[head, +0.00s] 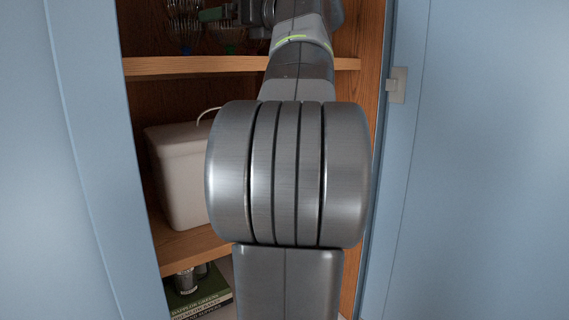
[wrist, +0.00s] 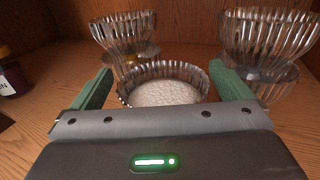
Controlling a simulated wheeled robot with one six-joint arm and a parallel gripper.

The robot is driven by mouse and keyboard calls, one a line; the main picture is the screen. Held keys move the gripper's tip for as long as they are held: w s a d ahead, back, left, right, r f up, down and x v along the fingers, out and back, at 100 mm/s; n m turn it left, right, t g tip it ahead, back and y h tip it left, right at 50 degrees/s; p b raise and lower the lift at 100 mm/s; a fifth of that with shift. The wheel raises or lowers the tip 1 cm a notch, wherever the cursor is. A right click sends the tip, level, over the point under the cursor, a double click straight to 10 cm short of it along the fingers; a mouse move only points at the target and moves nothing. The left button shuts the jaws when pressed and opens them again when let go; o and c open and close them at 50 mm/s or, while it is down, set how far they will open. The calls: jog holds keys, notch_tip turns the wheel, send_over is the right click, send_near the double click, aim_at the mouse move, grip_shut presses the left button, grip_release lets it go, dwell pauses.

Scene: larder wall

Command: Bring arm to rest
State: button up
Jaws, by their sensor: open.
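My gripper (wrist: 166,88) shows in the wrist view with its two green fingers spread wide apart. A ribbed glass bowl (wrist: 140,72) with a pale, grainy top surface inside it stands between and just beyond the fingers, and I cannot tell whether they touch it. In the head view my grey arm reaches into an open cupboard, up to the upper shelf (head: 180,65). The gripper (head: 212,14) is only partly seen there, at the top edge, near glassware.
Two ribbed footed glasses (wrist: 125,32) (wrist: 268,38) stand behind the bowl. A dark bottle (wrist: 12,75) is at the left. A white bin (head: 180,175) sits on the shelf below, with books (head: 200,300) under it. Blue door panels (head: 85,160) (head: 470,160) flank the opening.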

notch_tip(320, 180, up, 5)
jog(key=s+d+b, duration=0.1)
jog(key=s+d, duration=0.4)
jog(key=s, duration=0.3)
jog(key=s+d+b, duration=0.1)
jog(key=s+d, duration=0.4)
jog(key=s, duration=0.3)
jog(key=shift+s+d+b, duration=0.15)
jog(key=shift+d+b, duration=0.25)
